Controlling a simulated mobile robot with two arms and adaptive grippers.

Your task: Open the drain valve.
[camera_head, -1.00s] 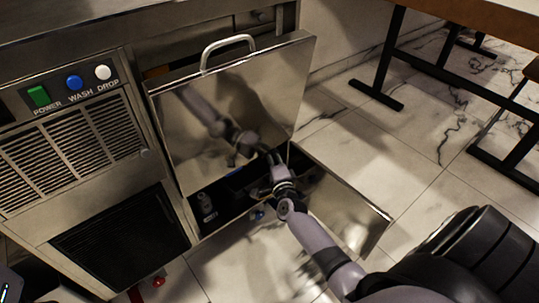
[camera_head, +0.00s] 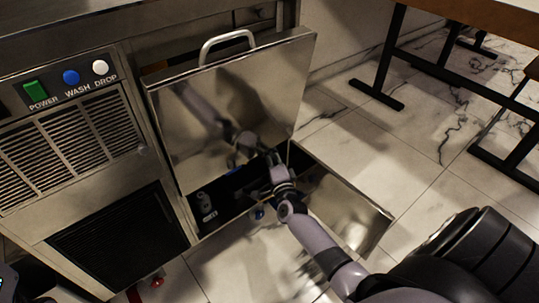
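A small blue part (camera_head: 259,213) sits low at the compartment's front, and a small red part (camera_head: 157,281) is near the floor under the grille. I cannot tell which, if either, is the drain valve. My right gripper (camera_head: 272,160) reaches the compartment opening under the tilted steel panel. Its fingers are small and dark against the interior, so their opening and any contact are unclear.
The tilted steel panel (camera_head: 232,105) with a handle (camera_head: 227,42) hangs over the opening and mirrors my arm. The POWER (camera_head: 35,91), WASH (camera_head: 71,77) and DROP (camera_head: 100,67) buttons are at upper left. Table legs (camera_head: 385,62) stand right; marble floor between is clear.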

